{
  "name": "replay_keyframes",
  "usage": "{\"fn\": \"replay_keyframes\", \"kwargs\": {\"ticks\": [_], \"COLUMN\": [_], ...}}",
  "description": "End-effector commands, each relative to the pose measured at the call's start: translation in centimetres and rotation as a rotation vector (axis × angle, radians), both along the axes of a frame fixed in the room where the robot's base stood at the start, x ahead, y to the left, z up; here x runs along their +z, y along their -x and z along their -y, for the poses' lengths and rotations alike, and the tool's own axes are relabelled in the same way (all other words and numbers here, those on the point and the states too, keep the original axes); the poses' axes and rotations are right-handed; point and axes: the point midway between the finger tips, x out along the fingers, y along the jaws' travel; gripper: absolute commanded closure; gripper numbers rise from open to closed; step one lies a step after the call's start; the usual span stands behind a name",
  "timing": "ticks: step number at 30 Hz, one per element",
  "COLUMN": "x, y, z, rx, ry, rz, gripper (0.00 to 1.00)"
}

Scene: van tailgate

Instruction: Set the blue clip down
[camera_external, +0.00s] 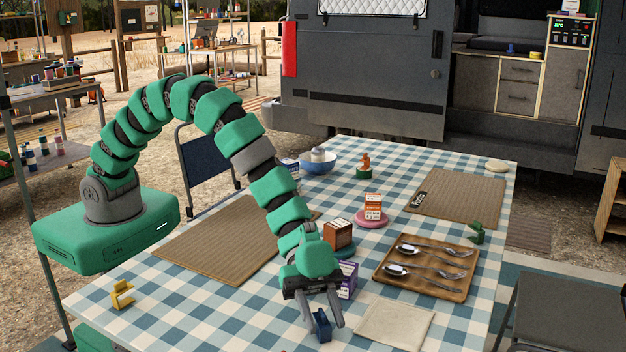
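The blue clip (323,326) is at the near edge of the checkered tablecloth, upright, below and between the fingertips of my gripper. It looks to be on the cloth, though its contact there is not clear. My gripper (323,318) points down with its two grey fingers spread apart, one on each side of the clip. A small gap seems to show between the right finger and the clip.
A purple box (347,280) stands close behind my gripper, with a brown box (338,234) beyond it. A folded cream cloth (394,322) and a wooden cutlery tray (455,287) lie to the right. A yellow clip (122,295) is at the left; cloth between is clear.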

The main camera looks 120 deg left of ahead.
Motion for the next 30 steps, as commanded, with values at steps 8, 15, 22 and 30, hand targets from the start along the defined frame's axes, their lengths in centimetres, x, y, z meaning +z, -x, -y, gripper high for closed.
{"fn": "replay_keyframes", "kwargs": {"ticks": [8,15,22,30], "x": [0.1,1.1,3.0,4.4], "y": [0.0,1.1,4.2,7.0], "z": [0.0,-1.4,-4.3,-7.1], "rx": [0.0,0.004,0.004,0.002], "ry": [0.0,-0.001,-0.001,0.001], "rz": [0.001,0.001,0.001,0.001], "gripper": [0.59,0.59,0.59,0.59]}}
